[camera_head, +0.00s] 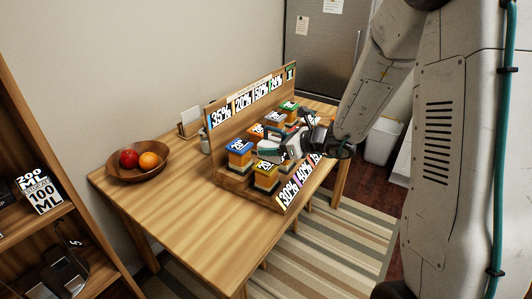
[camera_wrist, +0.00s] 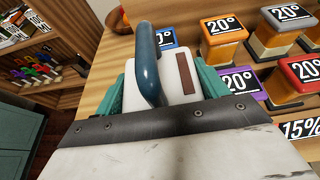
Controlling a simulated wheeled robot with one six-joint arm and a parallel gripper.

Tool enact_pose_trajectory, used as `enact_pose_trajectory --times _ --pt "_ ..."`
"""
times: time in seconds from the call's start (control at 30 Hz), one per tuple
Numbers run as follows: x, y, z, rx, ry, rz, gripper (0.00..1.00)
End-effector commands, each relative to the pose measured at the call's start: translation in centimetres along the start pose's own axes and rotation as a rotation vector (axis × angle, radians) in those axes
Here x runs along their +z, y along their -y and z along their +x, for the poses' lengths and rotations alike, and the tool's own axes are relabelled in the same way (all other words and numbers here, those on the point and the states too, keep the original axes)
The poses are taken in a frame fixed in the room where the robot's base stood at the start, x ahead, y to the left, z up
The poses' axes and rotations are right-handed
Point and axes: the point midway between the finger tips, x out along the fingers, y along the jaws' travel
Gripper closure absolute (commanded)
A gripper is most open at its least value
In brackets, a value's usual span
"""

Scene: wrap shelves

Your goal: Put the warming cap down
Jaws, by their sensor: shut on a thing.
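The warming cap is a white block with a rounded dark-blue handle and a brown strip; I take this piece (camera_wrist: 183,78) to be it. In the wrist view my gripper (camera_wrist: 160,84) has its teal fingers on both sides of the white block and is shut on it. In the head view my gripper (camera_head: 284,148) hangs over the front part of the wooden rack (camera_head: 233,185), above and beside several small jars. The cap's underside is hidden, and I cannot tell whether it touches anything.
The rack carries jars with coloured lids marked in degrees, such as a blue-lidded jar (camera_head: 239,147) and a yellow-lidded one (camera_head: 266,170). Percent labels line the rack. A fruit bowl (camera_head: 154,175) stands at the table's back left. The table's left front (camera_head: 180,215) is bare.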

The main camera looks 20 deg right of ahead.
Motion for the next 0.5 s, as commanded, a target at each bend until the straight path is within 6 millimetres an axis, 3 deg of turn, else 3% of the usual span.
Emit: enact_pose_trajectory --times 0.33,0.5 --pt "0.9 -0.2 3.0 0.003 0.001 -0.001 0.62" --pt "-1.9 -0.1 3.9 0.001 -0.001 0.004 0.62"
